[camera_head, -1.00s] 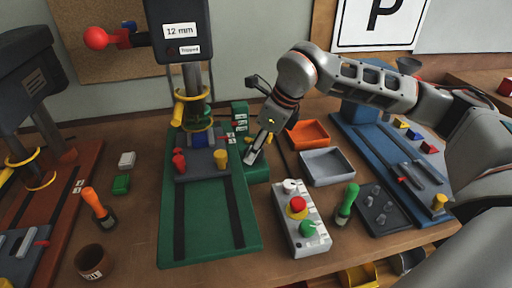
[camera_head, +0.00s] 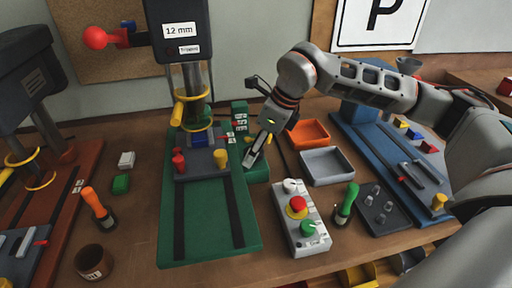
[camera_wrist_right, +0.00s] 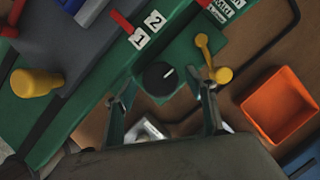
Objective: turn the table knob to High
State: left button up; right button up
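The table knob (camera_wrist_right: 158,78) is round and black with a white pointer line, on a green housing in the right wrist view. Its line points up and right in that view. My right gripper (camera_wrist_right: 167,92) is open, with one finger on each side of the knob; whether they touch it I cannot tell. In the head view the right gripper (camera_head: 252,158) points down beside the green drill press (camera_head: 210,215), and the knob is hidden or too small to make out. A label with small text (camera_wrist_right: 219,12) lies at the top of the wrist view, not clearly readable. My left gripper is out of view.
A yellow lever (camera_wrist_right: 212,62) stands close right of the knob. An orange tray (camera_head: 308,134), a grey tray (camera_head: 326,166) and a button box (camera_head: 301,225) lie right of the press. A green-handled screwdriver (camera_head: 346,204) stands nearby.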

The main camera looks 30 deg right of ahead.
jog(key=v, duration=1.2)
jog(key=shift+c, duration=1.3)
jog(key=shift+w+a+f+n+g+y+p, duration=0.2)
jog(key=shift+w+a+f+n+g+p, duration=0.45)
jog(key=shift+f+n, duration=1.5)
jog(key=shift+w+a+f+n+g+y+p, duration=0.3)
jog(key=shift+w+f+n+g, duration=0.7)
jog(key=shift+n, duration=1.85)
jog(key=shift+w+a+f+n+g+y+p, duration=0.1)
jog(key=shift+w+a+f+n+g+p, duration=0.65)
jog(key=shift+f+n, duration=1.65)
jog(key=shift+s+d+r, duration=0.1)
jog(key=shift+s+d, duration=0.1)
jog(key=shift+s, duration=0.15)
